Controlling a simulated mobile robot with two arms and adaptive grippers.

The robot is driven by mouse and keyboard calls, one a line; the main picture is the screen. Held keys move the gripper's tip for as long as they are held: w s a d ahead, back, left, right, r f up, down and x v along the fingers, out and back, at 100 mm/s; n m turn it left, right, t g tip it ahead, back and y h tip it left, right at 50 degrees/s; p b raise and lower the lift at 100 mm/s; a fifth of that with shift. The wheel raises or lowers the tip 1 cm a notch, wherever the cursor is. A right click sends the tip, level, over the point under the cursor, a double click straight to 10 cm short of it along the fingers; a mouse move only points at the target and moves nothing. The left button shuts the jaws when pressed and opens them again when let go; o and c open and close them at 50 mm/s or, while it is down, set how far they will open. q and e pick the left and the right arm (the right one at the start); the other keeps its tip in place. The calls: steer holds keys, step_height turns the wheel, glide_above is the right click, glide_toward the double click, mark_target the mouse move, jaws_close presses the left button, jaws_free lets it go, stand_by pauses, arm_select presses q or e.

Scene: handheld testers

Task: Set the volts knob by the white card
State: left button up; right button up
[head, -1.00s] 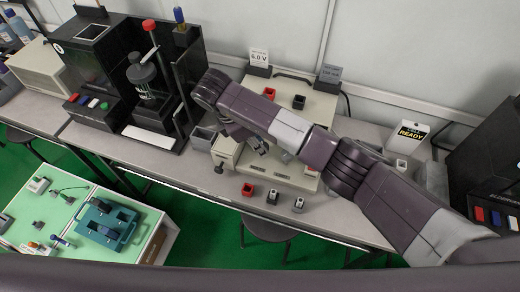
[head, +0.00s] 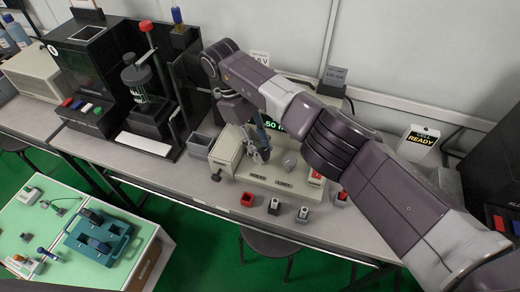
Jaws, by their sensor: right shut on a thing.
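The beige tester (head: 232,166) stands on the bench, its green-lit display (head: 275,125) partly covered by my arm and ending in "50 m". My right gripper (head: 260,153) points down at the tester's front left and is shut on the left knob, taken as the volts knob, which the fingers mostly hide. A second, grey round knob (head: 290,160) sits free just to the right. The white card (head: 260,58) stands behind the tester; my arm hides most of it, and only its upper edge and a "V" show. My left gripper is not in view.
A grey card (head: 334,77) stands right of the white card. A black press machine (head: 145,85) stands left; a "CELL READY" sign (head: 419,143) stands right.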

steer(key=shift+w+m+g, duration=0.15)
steer(key=shift+m+g, duration=0.15)
steer(key=shift+m, duration=0.8)
steer(key=shift+y, duration=0.3)
steer(key=o, duration=1.1)
steer(key=shift+o, duration=0.2)
